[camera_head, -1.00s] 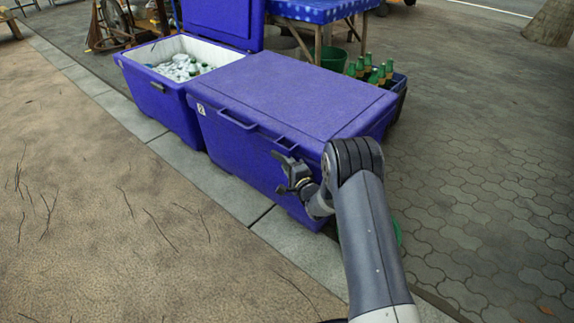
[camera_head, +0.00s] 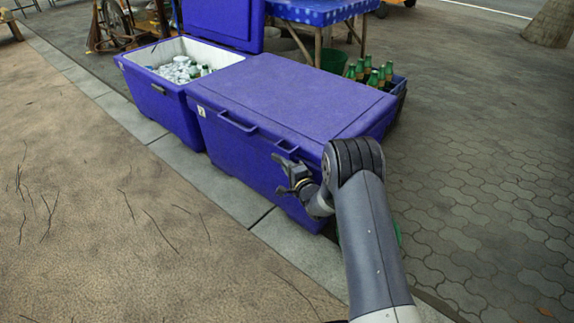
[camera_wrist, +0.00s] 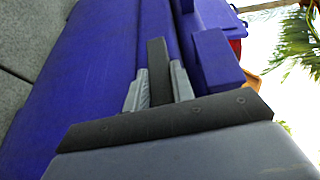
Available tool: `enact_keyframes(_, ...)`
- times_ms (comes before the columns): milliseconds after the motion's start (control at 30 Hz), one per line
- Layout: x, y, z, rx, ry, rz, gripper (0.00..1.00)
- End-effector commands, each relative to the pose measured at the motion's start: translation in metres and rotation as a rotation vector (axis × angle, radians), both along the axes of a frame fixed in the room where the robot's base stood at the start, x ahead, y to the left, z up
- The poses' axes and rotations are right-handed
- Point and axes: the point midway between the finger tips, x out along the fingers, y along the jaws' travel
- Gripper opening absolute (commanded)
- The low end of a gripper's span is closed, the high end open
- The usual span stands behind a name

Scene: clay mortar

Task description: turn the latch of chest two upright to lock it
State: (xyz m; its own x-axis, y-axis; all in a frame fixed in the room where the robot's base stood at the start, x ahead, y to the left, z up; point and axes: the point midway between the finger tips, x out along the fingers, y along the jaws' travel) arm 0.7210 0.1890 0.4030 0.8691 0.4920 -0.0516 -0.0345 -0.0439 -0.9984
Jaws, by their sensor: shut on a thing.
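Chest two (camera_head: 240,155) is the blue chest in front with its lid shut and a white label (camera_head: 201,111) on its left end. My gripper (camera_head: 288,178) is at the right part of its front face, below the lid edge. In the wrist view my gripper (camera_wrist: 158,90) has its two grey fingers on either side of a dark bar, the latch (camera_wrist: 157,58), and is shut on it. The latch's far end sticks out past the fingertips. Its near end is hidden by the gripper body, and its exact tilt is hard to tell.
A second blue chest (camera_head: 160,100) stands open at the left, full of ice and bottles. Green bottles (camera_head: 370,72) in a crate stand behind, beside a table with a blue cloth (camera_head: 315,10). Blue handles (camera_head: 238,123) jut from chest two's front.

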Motion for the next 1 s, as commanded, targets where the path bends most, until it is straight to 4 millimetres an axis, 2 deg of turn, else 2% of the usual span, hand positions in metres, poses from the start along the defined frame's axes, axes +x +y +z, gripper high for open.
enact_keyframes(433,0.000,0.002,0.015,-0.275,0.213,0.002,0.01)
enact_keyframes(1000,0.002,0.004,0.015,-0.543,0.423,0.001,0.01)
